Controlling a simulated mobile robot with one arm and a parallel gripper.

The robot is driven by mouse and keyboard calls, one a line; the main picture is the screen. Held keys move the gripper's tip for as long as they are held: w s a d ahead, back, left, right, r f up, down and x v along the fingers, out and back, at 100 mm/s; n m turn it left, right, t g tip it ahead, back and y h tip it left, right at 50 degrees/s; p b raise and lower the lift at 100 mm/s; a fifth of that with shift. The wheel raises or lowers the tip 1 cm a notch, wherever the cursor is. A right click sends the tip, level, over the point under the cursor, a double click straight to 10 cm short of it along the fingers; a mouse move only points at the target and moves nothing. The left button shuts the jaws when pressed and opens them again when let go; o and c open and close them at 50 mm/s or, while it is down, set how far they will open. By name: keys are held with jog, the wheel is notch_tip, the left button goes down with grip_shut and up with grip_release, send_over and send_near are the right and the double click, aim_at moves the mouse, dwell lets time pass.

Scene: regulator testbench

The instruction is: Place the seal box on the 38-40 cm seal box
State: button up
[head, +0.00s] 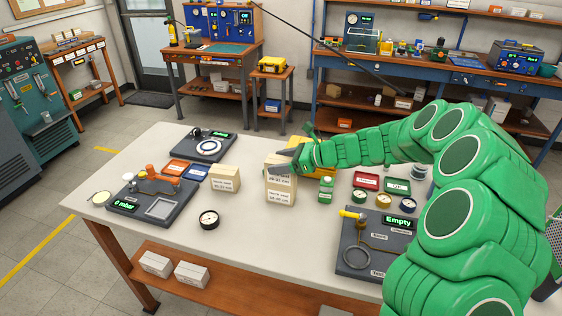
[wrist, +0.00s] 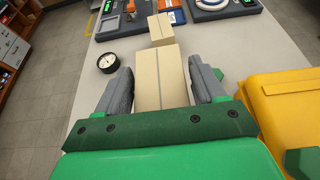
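In the head view, a tan upper seal box (head: 280,167) stands upright directly over another tan seal box (head: 281,191). Their edges line up closely, and no clear gap shows between them. The labels are too small to read surely. My gripper (head: 285,162) is at the upper box. The lower box is hidden there. A third tan box (head: 225,178) stands apart to the left; it also shows in the wrist view (wrist: 161,29).
A black round gauge (head: 208,219) lies at the front of the white table (head: 265,245). A green bottle (head: 326,190) and a yellow case (wrist: 283,103) stand close on the right. A testbench unit (head: 150,198) is at left, another (head: 372,245) at right.

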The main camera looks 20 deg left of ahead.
jog(key=shift+o, duration=1)
jog(key=shift+r, duration=0.1)
jog(key=v, duration=1.2)
jog(key=shift+d, duration=0.1)
